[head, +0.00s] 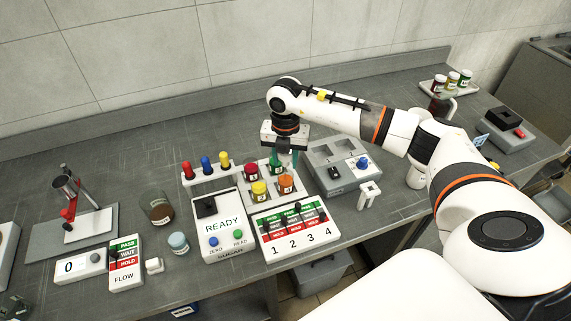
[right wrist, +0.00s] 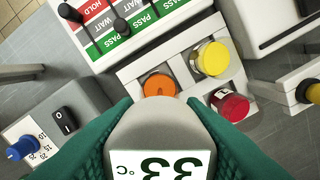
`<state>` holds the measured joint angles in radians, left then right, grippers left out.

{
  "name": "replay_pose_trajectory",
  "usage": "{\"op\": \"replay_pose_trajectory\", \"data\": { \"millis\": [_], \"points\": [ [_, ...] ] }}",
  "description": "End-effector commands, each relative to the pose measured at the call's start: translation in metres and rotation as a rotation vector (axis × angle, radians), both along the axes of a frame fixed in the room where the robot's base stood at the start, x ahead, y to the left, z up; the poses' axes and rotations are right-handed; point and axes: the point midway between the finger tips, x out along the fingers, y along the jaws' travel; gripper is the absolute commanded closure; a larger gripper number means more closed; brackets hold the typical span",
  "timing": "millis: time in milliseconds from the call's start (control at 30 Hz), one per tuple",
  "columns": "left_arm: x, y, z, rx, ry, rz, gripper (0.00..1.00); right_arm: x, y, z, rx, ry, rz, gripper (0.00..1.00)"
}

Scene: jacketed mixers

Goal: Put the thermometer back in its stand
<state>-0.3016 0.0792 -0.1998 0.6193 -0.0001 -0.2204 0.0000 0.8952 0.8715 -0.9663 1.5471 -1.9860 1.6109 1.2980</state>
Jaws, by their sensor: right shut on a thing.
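My right gripper (head: 286,158) is shut on the thermometer (right wrist: 160,140), a white body whose display reads 33 °C. The green fingers hold it from both sides in the right wrist view. It is above the white jar tray (right wrist: 133,72), near the orange jar (right wrist: 159,85); whether its tip is inside a jar is hidden. In the head view the gripper mostly hides the thermometer. A small white upright holder (head: 369,194), possibly the stand, is on the bench right of the tray and looks empty. My left gripper is out of view.
Yellow (head: 258,190) and red (head: 251,172) jars share the tray. The switch panel (head: 298,230) is in front of it, the READY box (head: 222,227) left, and a grey two-bay unit (head: 343,165) right. A brown jar (head: 159,208) stands farther left.

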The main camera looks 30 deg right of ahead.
Motion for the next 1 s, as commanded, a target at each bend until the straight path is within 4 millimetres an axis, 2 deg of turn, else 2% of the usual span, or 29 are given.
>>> {"op": "replay_pose_trajectory", "data": {
  "millis": [33,200,400,1000],
  "points": [
    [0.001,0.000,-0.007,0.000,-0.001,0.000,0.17,0.001,-0.001,0.009,-0.001,-0.007,0.001,0.89],
    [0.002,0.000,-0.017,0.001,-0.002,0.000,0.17,0.001,0.000,0.044,0.000,-0.006,0.000,0.89],
    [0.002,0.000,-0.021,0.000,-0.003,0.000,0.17,0.001,0.000,0.073,-0.001,-0.002,0.001,0.89],
    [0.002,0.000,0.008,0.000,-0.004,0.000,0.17,0.000,0.000,0.120,0.000,-0.001,0.000,0.89]
  ]
}}
